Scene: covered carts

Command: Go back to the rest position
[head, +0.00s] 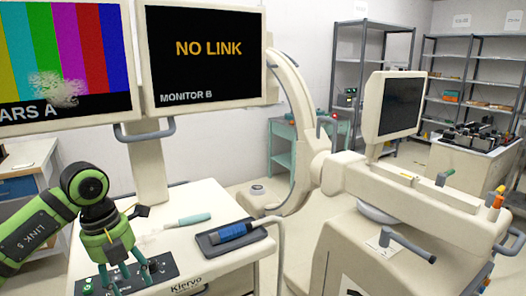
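My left arm, green and black, comes in from the left. Its gripper (128,274) points down over the black control panel (163,268) at the front of the white cart (212,276). The fingers look spread apart, with nothing visible between them. Whether the fingertips touch the panel is hard to tell. A blue-and-black handheld item (233,232) lies in a dark tray (262,233) on the cart, to the right of the gripper. A teal-handled tool (194,219) lies behind the tray's left end. My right gripper is out of view.
Two monitors, one with colour bars (65,60) and one reading "NO LINK" (205,55), rise behind the cart. A white C-arm machine (330,180) with a screen (400,105) stands to the right. Shelves (460,85) and a bench (470,165) are at the back right.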

